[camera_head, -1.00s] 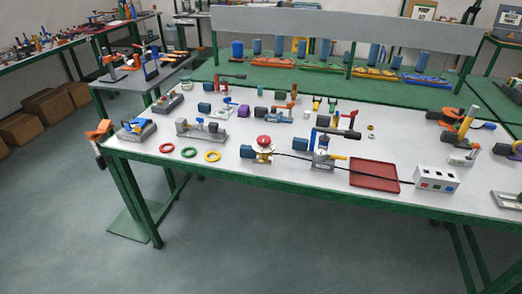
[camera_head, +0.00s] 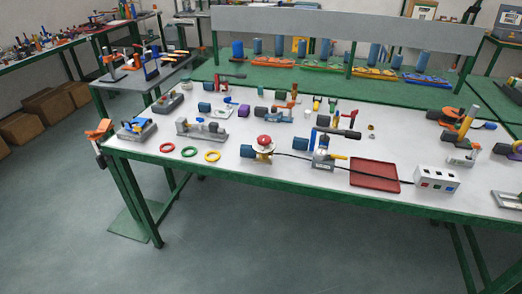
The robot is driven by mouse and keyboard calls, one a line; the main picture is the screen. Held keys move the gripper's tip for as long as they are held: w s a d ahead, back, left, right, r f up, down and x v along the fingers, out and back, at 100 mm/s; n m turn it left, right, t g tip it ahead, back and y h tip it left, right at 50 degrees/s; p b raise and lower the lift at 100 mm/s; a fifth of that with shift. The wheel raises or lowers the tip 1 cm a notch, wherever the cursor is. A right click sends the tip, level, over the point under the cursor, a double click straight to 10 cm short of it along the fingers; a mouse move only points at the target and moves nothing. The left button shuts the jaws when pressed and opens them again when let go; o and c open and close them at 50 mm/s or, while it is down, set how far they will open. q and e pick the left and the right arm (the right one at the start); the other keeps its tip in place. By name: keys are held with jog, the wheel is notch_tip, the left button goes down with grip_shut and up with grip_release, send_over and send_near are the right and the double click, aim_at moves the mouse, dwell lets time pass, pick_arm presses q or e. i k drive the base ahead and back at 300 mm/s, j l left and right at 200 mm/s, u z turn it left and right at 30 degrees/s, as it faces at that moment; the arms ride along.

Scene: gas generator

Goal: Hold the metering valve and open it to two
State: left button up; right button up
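Neither of my grippers shows in the head view. A brass valve with a red round knob (camera_head: 264,148) and a dark blue cylinder on its left side stands near the front middle of the white table. A thin dark line runs from the brass valve past this block to a white box (camera_head: 437,180). I cannot tell for sure which device is the metering valve, and no setting marks are readable.
The white table (camera_head: 250,178) has green edges. A red tray (camera_head: 374,175) lies right of the grey block. Red, green and yellow rings (camera_head: 190,151) lie at front left. Several valves and fittings stand behind. The floor (camera_head: 280,250) in front is clear.

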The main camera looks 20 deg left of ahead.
aim_at(263, 139)
jog(key=i+j, duration=1)
jog(key=j, duration=0.2)
